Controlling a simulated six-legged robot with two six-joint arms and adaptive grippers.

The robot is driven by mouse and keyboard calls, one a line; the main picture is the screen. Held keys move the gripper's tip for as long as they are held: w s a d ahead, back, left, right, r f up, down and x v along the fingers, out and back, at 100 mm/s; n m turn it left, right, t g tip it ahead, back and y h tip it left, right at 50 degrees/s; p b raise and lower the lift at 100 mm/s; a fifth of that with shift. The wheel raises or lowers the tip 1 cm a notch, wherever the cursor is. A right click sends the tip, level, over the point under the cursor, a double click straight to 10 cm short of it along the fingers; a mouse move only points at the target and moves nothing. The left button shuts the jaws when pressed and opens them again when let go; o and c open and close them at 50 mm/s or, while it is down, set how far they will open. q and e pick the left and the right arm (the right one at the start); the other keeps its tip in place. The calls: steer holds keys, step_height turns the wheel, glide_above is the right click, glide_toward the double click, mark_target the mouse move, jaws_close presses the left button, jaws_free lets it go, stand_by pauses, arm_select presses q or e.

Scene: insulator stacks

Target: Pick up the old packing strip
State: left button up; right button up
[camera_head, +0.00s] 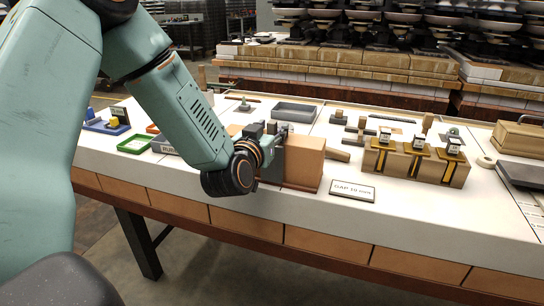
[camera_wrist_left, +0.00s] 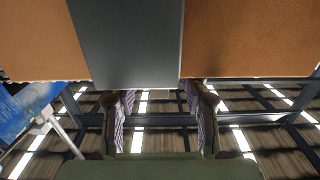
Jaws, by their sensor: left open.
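A dark grey strip stands between two orange-brown blocks; I take it to be the old packing strip. It shows in the wrist view (camera_wrist_left: 128,45) and partly in the head view (camera_head: 272,168), where my arm hides much of it. The right-hand block (camera_head: 304,160) stands at the table's front edge. My left gripper (camera_head: 276,138) is at the top of the strip and blocks. In the wrist view its two fingers (camera_wrist_left: 161,105) are open, apart, one toward each side of the strip's near edge. Nothing is held between them. I cannot tell whether they touch the strip. My right gripper is not in view.
A "GAP 10 mm" sign (camera_head: 353,191) lies right of the blocks. A grey tray (camera_head: 295,112) is behind. A green frame (camera_head: 135,144) lies left. The white table (camera_head: 450,215) is clear at the front right.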

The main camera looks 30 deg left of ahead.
arm_select(q)
steer(key=shift+w+f, duration=0.1)
steer(key=shift+w, duration=0.35)
steer(key=shift+s+a, duration=0.1)
steer(key=shift+c, duration=0.3)
steer(key=shift+c, duration=0.8)
jaws_close()
